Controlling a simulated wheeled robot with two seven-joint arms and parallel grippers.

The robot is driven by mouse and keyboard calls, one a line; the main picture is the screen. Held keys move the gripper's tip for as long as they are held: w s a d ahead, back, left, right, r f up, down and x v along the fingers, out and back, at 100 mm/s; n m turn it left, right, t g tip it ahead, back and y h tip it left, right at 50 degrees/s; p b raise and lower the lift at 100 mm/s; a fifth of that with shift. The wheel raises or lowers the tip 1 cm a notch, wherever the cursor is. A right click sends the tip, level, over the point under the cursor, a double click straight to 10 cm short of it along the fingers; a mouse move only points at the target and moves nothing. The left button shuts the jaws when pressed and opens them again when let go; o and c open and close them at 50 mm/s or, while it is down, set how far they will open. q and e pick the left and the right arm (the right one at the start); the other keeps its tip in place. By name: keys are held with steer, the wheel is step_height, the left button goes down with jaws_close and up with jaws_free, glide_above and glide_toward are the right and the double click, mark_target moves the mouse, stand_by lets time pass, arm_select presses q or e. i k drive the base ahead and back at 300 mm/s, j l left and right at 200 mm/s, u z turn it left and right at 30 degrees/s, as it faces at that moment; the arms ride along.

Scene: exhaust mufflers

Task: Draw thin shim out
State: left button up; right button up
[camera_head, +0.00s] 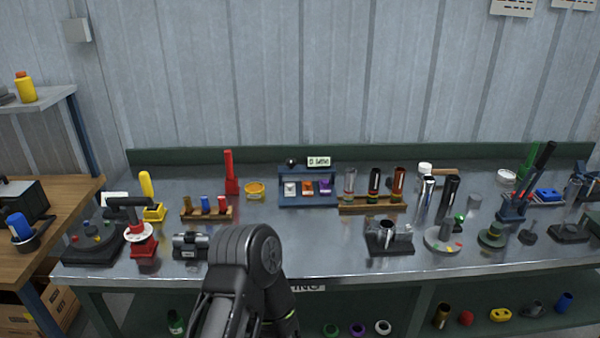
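A small blue rack (309,201) stands near the back middle of the bench. It holds a white piece (291,189), an orange piece (308,188) and a purple piece (325,187) side by side. A small sign (319,161) sits at its top, its lettering too small to read surely. I cannot tell which piece, if any, is the thin shim. One dark arm of mine rises at the bottom middle, in front of the bench edge. Neither gripper shows.
The metal bench (330,240) has bare room in front of the rack. A wooden rack of tubes (370,207) stands right of it, a yellow ring (255,190) left. A dark clamp block (389,238) and a black cylinder fixture (190,245) lie nearer the front.

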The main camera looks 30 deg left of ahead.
mark_target(290, 186)
steer(key=u, duration=1)
